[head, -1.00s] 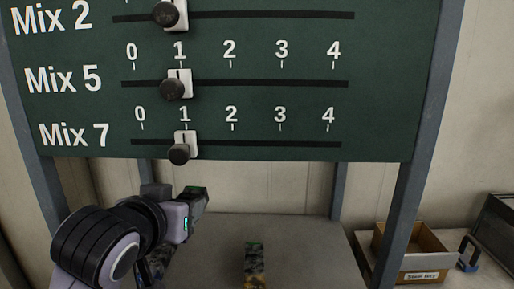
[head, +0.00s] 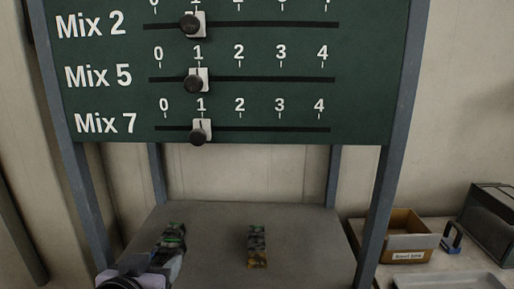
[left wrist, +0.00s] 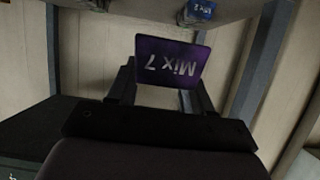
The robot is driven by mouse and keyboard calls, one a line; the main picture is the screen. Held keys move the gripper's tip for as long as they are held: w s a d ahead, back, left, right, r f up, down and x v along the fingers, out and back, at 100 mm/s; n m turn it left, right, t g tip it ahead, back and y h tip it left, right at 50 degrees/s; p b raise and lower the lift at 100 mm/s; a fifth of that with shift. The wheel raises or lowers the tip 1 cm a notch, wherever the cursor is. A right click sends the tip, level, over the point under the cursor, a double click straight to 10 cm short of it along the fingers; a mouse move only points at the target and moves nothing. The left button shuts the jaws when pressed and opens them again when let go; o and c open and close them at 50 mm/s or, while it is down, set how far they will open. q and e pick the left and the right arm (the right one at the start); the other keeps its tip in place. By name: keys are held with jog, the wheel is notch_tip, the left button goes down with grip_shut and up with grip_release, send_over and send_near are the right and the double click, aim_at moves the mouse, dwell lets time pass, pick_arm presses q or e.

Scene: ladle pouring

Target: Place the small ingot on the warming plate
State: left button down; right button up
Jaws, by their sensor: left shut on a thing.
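In the left wrist view my left gripper (left wrist: 165,78) is shut on a purple block (left wrist: 170,60) marked "Mix 7". In the head view the gripper (head: 160,258) is low at the left, over the left side of a grey surface; the purple block cannot be made out there. A small mottled dark, green and yellow bar (head: 257,247) lies on the grey surface, to the right of my gripper. I cannot tell whether it is the small ingot. I cannot make out a warming plate for certain. My right gripper is not in view.
A green board (head: 260,105) with Mix 2, Mix 5 and Mix 7 sliders stands on grey posts over the grey surface (head: 310,240). At the right are a labelled cardboard box (head: 408,255), a blue padlock-like thing (head: 452,238), a dark box (head: 490,220) and a light grey tray (head: 450,284).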

pick_arm(q)
jog(key=s+a+f, duration=0.1)
jog(key=s+f, duration=0.2)
jog(key=f, duration=0.3)
jog(key=s+a+f, duration=0.2)
jog(key=s+f, duration=0.2)
jog(key=f, duration=0.2)
jog(key=shift+a+f+n+y, duration=0.25)
jog(key=shift+a+n+y, duration=0.05)
jog(key=shift+y, duration=0.1)
